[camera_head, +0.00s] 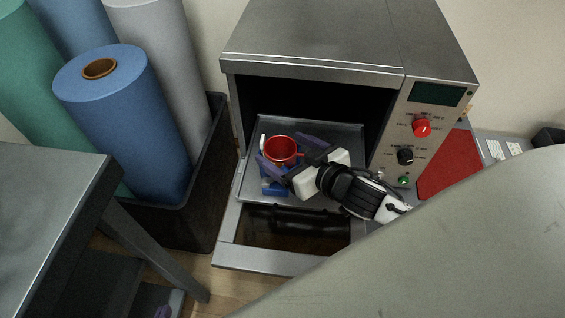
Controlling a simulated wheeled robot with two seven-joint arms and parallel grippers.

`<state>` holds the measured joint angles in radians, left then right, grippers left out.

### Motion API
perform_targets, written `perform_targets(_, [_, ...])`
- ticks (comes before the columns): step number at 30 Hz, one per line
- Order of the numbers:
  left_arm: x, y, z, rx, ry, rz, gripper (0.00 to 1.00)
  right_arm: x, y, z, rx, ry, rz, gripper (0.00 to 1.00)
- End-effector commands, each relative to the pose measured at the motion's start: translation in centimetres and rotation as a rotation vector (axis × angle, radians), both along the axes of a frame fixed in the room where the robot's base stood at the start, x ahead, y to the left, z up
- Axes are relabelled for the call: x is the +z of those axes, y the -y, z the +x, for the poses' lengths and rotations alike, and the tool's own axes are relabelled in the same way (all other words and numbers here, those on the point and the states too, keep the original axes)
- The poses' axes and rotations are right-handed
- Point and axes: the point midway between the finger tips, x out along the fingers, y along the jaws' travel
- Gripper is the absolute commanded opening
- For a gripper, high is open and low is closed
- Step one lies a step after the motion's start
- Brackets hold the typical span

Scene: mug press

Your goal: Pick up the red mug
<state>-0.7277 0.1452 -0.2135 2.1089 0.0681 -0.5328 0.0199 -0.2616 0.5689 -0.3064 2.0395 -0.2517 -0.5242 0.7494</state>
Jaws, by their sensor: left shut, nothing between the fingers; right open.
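The red mug (281,145) stands in the open chamber of the grey press, above a metal tray (340,135). My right gripper (279,149) reaches in from the right. It is open, with one purple finger at the mug's front left and the other at its back right; contact cannot be told. The mug's lower part is partly hidden by the near finger. Only a small purple tip of my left gripper (163,312) shows at the bottom edge, low beside the left table; it is shut and empty, far from the mug.
Blue parts (275,188) show under and beside the mug. The press (310,50) has side walls and a control panel (415,130) on the right. A dark bin (190,220) with large rolls stands left. A metal table (50,200) is at the near left.

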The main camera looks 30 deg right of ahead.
Motion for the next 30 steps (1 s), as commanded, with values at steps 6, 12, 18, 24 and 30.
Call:
perform_targets(6, [-0.09, 0.08, 0.12, 0.003, 0.005, -0.006, 0.0, -0.72, -0.3, 1.47, 0.0, -0.002, 0.002, 0.82])
perform_targets(12, [0.07, 0.11, 0.06, 0.003, 0.006, -0.008, 0.0, -0.7, -0.3, 1.46, 0.0, -0.002, 0.002, 0.82])
perform_targets(18, [0.04, 0.11, 0.02, 0.003, 0.005, -0.009, 0.0, -0.69, -0.3, 1.45, 0.0, -0.002, 0.002, 0.48])
perform_targets(24, [0.03, 0.14, 0.0, 0.005, 0.005, -0.009, 0.0, -0.68, -0.3, 1.44, 0.0, -0.002, 0.002, 0.15])
perform_targets(30, [-0.06, 0.13, -0.04, 0.005, 0.003, -0.009, 0.0, -0.5, -0.32, 1.5, 0.001, 0.002, 0.003, 0.12])
